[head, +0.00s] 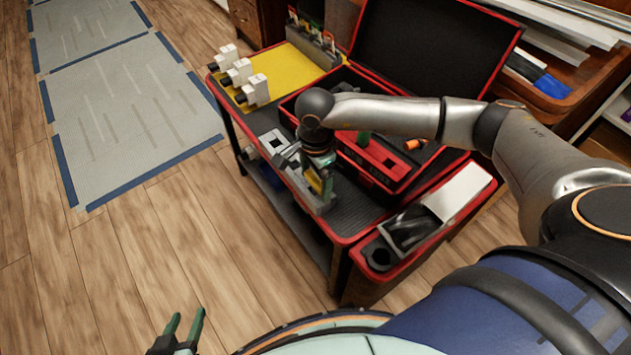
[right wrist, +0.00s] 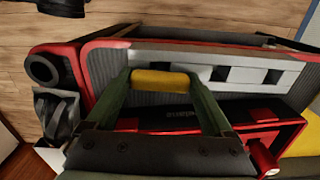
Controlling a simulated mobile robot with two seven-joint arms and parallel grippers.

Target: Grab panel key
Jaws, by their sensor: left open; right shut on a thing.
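A yellow handle, apparently the panel key (right wrist: 160,79), lies crosswise between the green fingertips of my right gripper (right wrist: 162,88) in the right wrist view. The gripper is shut on it. In the head view my right gripper (head: 318,175) points down over the front edge of the cart, with a small yellow part showing between its fingers. The key's lower part is hidden. A grey rack with square holes (right wrist: 245,75) is just beyond the key in the right wrist view. My left gripper (head: 187,325) is open and empty over the floor, at the bottom of the head view.
An open red case (head: 378,160) with a raised black lid (head: 430,50) stands on the cart. White breakers (head: 255,89) stand along a yellow mat (head: 305,67). A red side bin (head: 385,280) hangs at the cart's near end.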

